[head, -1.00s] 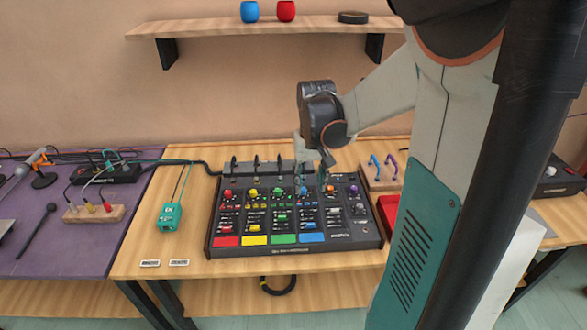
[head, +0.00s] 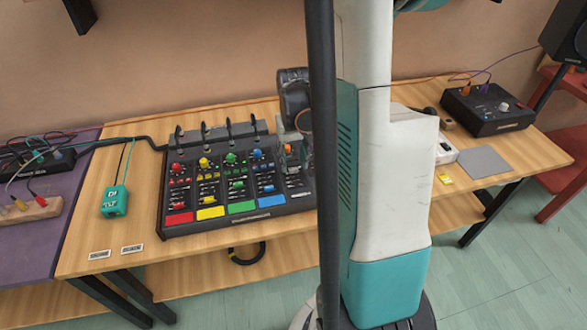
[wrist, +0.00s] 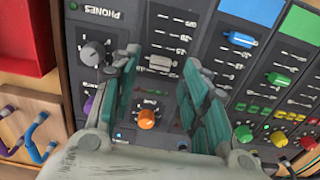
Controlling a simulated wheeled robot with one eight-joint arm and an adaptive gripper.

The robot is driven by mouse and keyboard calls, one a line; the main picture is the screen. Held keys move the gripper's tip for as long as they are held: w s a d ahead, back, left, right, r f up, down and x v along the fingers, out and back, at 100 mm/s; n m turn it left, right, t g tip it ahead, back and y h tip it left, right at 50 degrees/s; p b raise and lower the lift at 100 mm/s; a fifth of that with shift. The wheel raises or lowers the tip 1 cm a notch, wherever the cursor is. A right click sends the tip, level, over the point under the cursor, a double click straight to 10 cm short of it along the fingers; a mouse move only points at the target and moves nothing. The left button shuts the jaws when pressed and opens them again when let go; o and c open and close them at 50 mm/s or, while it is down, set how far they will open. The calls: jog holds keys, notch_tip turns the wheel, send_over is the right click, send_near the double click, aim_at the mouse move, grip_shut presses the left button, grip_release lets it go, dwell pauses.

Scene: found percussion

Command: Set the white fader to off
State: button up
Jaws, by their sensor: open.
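The mixer (head: 240,212) stands on the wooden table, with red, yellow, green and blue channels. Its white fader (wrist: 160,62) shows in the wrist view as a small pale cap across a dark slot, above the orange knob (wrist: 147,118) in the picture. My gripper (wrist: 163,62) is open, with one teal-padded finger to each side of the white fader and no clear contact. How far the tips are above the panel I cannot tell. In the head view, my arm hides much of the gripper and the mixer's right side.
The blue fader (wrist: 235,37) lies to the right of my fingers in the wrist view, and a grey knob (wrist: 94,52) to the left. A red tray (wrist: 20,35) and a rack with a blue hook (wrist: 30,150) stand beside the mixer. A teal box (head: 115,201) is left of it.

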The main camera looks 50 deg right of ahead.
aim_at(298, 186)
jog(key=shift+f+b, duration=0.35)
jog(key=shift+f, duration=0.9)
jog(key=shift+c, duration=0.6)
grip_shut()
jog(key=shift+s+a, duration=0.5)
jog(key=shift+s, duration=0.3)
jog(key=shift+s+a, duration=0.55)
jog(key=shift+s, duration=0.3)
jog(key=shift+s+a, duration=0.5)
jog(key=shift+s, duration=0.3)
jog(key=shift+o, duration=0.6)
grip_release()
jog(key=shift+s, duration=0.1)
jog(key=shift+r, duration=0.1)
